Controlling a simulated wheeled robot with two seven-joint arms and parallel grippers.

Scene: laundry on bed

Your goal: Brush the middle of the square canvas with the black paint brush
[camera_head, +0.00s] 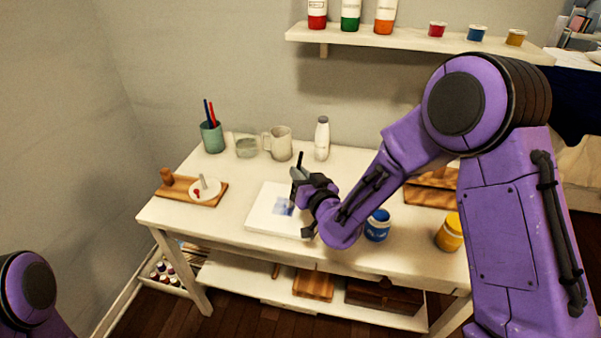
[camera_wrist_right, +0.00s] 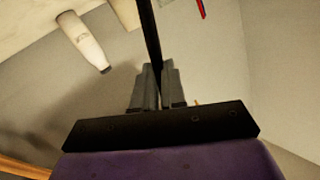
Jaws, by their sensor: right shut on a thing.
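The square white canvas (camera_head: 268,218) lies flat on the table, with a blue-grey painted patch around its middle. My right gripper (camera_head: 297,176) is over the canvas's upper right part and is shut on the black paint brush (camera_head: 301,158). The brush stands roughly upright, its handle rising above the fingers. In the right wrist view the brush (camera_wrist_right: 150,40) runs up from between the fingers (camera_wrist_right: 157,88). The brush's tip is hidden, so I cannot tell whether it touches the canvas. My left gripper is out of view; only part of that arm shows at lower left.
On the white table (camera_head: 230,182) stand a green cup (camera_head: 212,138) with brushes, a glass (camera_head: 246,146), a mug (camera_head: 278,144), a white bottle (camera_head: 322,139), a blue paint jar (camera_head: 377,226) and a yellow jar (camera_head: 450,233). A wooden board (camera_head: 215,199) lies left. A shelf (camera_head: 400,42) hangs above.

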